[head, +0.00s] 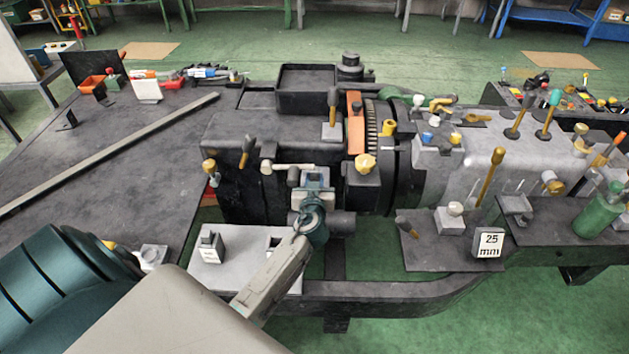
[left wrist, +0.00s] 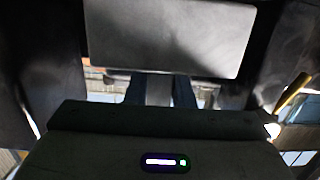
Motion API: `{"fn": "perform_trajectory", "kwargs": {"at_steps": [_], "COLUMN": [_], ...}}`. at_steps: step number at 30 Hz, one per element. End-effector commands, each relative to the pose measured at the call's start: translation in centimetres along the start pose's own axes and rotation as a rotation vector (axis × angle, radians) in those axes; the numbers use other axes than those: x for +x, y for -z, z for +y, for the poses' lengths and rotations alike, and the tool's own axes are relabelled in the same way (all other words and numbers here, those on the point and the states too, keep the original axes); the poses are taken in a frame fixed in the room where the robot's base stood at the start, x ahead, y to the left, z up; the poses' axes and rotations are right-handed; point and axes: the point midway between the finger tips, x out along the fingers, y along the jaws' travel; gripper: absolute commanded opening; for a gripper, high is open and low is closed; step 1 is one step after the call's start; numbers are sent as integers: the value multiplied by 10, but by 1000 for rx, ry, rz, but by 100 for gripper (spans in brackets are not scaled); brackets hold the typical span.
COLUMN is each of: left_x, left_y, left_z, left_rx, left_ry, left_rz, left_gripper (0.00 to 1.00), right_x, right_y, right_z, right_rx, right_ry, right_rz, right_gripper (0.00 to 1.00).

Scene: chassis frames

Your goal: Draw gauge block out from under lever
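My left gripper (head: 314,178) reaches forward to the front of the dark machine housing, beside a short lever with a pale handle (head: 290,167). In the left wrist view its two dark fingers (left wrist: 160,90) point at a smooth grey surface (left wrist: 170,38). A pale strip shows between the fingers, but I cannot tell whether it is held. A dark block with a white "25 mm" label (head: 488,243) stands on a dark plate at the right, apart from my gripper. I cannot tell which piece is the gauge block under the lever. My right gripper is not in view.
A pale plate (head: 235,243) with a small labelled block (head: 211,247) lies left of my forearm. A dark table (head: 110,165) with a long bar is at the left. Several upright levers and a green bottle (head: 597,214) stand at the right.

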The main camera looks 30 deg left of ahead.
Motion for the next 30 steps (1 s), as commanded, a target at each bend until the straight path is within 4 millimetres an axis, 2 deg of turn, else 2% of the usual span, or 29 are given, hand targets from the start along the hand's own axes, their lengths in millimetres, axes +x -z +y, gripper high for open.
{"fn": "perform_trajectory", "kwargs": {"at_steps": [30], "left_x": [-25], "left_y": [-5], "left_z": [0], "left_rx": [0], "left_ry": [0], "left_rz": [-1], "left_gripper": [3], "right_x": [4], "right_y": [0], "right_z": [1], "right_rx": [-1], "right_ry": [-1], "right_rz": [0], "right_gripper": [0]}}
